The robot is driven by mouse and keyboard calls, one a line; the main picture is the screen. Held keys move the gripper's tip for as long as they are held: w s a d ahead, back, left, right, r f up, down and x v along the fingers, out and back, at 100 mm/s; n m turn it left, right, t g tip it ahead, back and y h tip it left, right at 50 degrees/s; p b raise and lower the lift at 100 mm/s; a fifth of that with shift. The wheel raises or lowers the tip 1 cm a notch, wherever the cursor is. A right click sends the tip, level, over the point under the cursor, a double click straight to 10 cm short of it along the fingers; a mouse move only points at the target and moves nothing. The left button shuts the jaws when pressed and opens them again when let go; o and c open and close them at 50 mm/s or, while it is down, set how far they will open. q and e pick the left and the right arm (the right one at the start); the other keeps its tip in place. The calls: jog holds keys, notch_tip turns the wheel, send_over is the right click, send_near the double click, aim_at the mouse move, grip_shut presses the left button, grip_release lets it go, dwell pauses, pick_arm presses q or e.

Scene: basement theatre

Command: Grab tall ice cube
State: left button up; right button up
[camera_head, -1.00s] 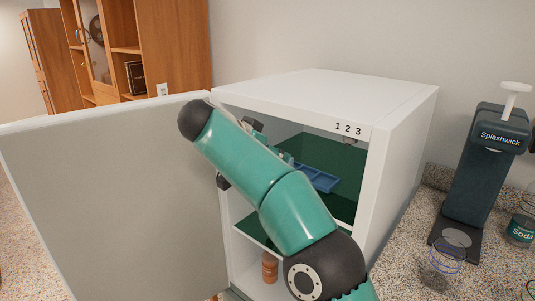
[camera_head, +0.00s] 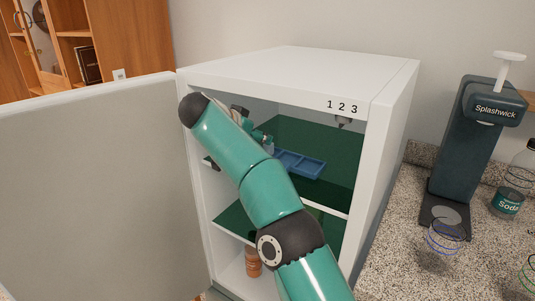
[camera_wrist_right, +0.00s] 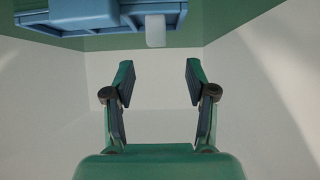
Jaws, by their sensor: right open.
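A small whitish block (camera_wrist_right: 155,31), which looks like the tall ice cube, shows at the top of the right wrist view. It sits against the edge of the blue tray (camera_wrist_right: 100,17). The tray also shows on the upper green shelf of the open white fridge in the head view (camera_head: 300,164). My right gripper (camera_wrist_right: 160,75) is open and empty, its fingers pointing toward the block and apart from it. In the head view my right arm reaches into the fridge and mostly hides the gripper; I cannot make out the block there. My left gripper is not in view.
The open fridge door (camera_head: 95,185) stands to the left. The white fridge (camera_head: 300,68) has side walls close around my arm. A brown bottle (camera_head: 253,262) stands on its lower level. A soda machine (camera_head: 470,135) and a glass (camera_head: 445,236) stand on the counter at right.

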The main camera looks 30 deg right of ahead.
aim_at(269, 149)
jog(key=shift+w+d+f, duration=0.15)
jog(key=shift+d+f, duration=0.2)
jog(key=shift+d, duration=0.1)
jog(key=shift+d+f+b, duration=0.15)
jog(key=shift+f+b, duration=0.2)
jog(key=shift+b, duration=0.05)
jog(key=x, duration=0.1)
jog(key=b+x, duration=0.1)
jog(key=x, duration=0.1)
jog(key=shift+f, duration=0.35)
jog(key=shift+d+f, duration=0.25)
jog(key=shift+d, duration=0.2)
jog(key=c, duration=1)
jog(key=shift+o, duration=0.2)
jog(key=shift+r, duration=0.15)
